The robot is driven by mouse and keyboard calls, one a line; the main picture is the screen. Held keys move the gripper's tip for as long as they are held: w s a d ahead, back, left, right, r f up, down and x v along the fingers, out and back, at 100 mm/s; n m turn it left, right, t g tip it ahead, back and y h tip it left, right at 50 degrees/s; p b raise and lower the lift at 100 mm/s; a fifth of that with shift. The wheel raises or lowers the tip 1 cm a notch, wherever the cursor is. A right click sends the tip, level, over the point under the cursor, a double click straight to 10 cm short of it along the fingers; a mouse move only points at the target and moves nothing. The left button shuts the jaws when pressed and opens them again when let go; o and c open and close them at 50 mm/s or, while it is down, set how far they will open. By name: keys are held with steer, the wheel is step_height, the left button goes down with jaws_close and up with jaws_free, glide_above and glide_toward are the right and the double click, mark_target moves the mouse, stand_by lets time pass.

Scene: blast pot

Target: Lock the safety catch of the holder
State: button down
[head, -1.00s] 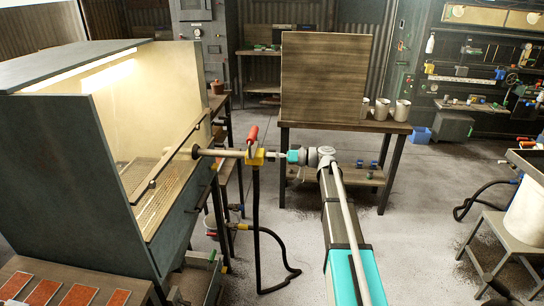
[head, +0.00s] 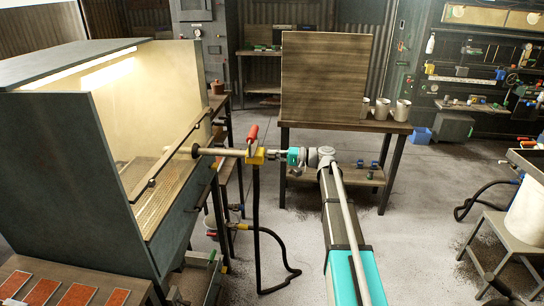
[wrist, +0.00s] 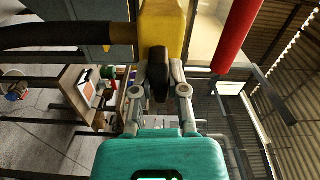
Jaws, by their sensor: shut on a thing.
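The holder (head: 256,156) is a yellow block with a red lever (head: 252,133) standing up and tilted from its top. A brass-coloured tube (head: 225,152) runs left from it to a dark round collar at the cabinet front, and a black hose hangs below. My gripper (head: 272,155) reaches the holder from the right. In the wrist view, the yellow body (wrist: 160,25) and red lever (wrist: 236,38) are close ahead. The gripper fingers (wrist: 160,72) are closed around a small black piece (wrist: 158,80) at the holder's near end. Whether this piece is the catch, I cannot tell.
The lit blast cabinet (head: 100,150) stands at the left, with a wooden bar along its opening. The black hose (head: 258,220) hangs to the floor. A table with a wooden board (head: 325,77) and mugs stands behind. The floor at right centre is clear.

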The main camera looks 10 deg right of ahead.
steer(key=shift+m, duration=0.5)
steer(key=shift+f, duration=0.1)
steer(key=c, duration=0.7)
jaws_free()
steer(key=shift+o, duration=0.2)
steer(key=shift+d, duration=0.1)
steer(key=v, duration=1.2)
steer(key=shift+a, duration=0.2)
